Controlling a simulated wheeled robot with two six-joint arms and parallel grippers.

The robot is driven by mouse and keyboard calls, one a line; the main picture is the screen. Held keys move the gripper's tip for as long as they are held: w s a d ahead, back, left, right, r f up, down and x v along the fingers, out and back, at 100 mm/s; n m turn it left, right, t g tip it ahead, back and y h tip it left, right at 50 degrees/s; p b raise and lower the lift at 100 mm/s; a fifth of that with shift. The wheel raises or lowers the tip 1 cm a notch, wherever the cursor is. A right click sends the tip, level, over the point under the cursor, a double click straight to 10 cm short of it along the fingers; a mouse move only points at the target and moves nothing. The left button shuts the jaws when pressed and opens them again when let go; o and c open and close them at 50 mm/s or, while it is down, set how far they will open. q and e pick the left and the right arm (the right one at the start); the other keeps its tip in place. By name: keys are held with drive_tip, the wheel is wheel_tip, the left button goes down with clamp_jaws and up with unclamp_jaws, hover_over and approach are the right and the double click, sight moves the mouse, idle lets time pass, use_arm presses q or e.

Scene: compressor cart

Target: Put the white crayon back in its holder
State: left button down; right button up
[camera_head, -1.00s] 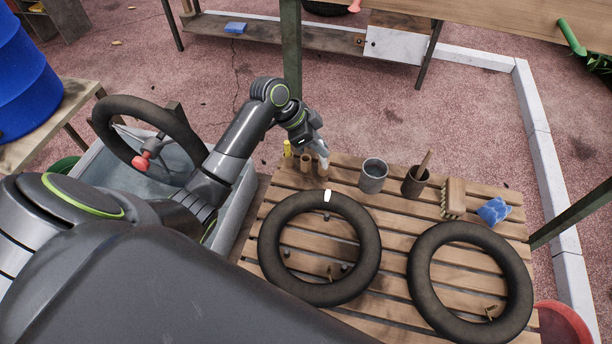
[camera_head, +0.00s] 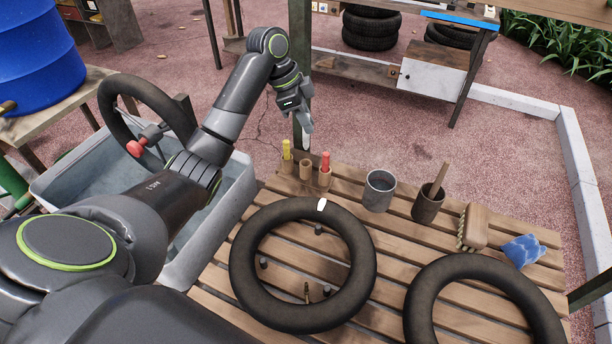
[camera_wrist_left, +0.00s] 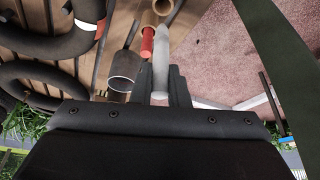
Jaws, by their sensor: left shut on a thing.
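My left gripper (camera_head: 306,122) is shut on the white crayon (camera_head: 306,143). The crayon points down, its lower tip just above the middle cup in the picture; it looks apart from the cup, but the exact height is unclear. The holder is a row of wooden cups at the bench's back left edge. The left cup holds a yellow crayon (camera_head: 287,149), the middle cup (camera_head: 306,170) looks empty, and the right cup holds a red crayon (camera_head: 325,161). In the left wrist view the white crayon (camera_wrist_left: 160,62) stands between the fingers (camera_wrist_left: 161,86), beside the red crayon (camera_wrist_left: 147,42). My right gripper is out of view.
The slatted bench (camera_head: 213,283) bears a tyre (camera_head: 245,262) with a white mark, a second tyre (camera_head: 424,300), a grey cup (camera_head: 379,193), a brown pot (camera_head: 427,205), a brush (camera_head: 475,226) and a blue cloth (camera_head: 523,250). A green post (camera_head: 300,60) stands behind my gripper.

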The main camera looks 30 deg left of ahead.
use_arm(q)
wheel_tip(320, 180, down, 9)
drive_tip(key=shift+p, duration=0.4)
drive_tip(key=shift+f, duration=0.4)
drive_tip(key=c, duration=1.4)
unclamp_jaws()
drive_tip(key=shift+f, duration=0.1)
drive_tip(key=b+v, duration=0.1)
drive_tip(key=v, duration=1.1)
drive_tip(key=shift+r, duration=0.25)
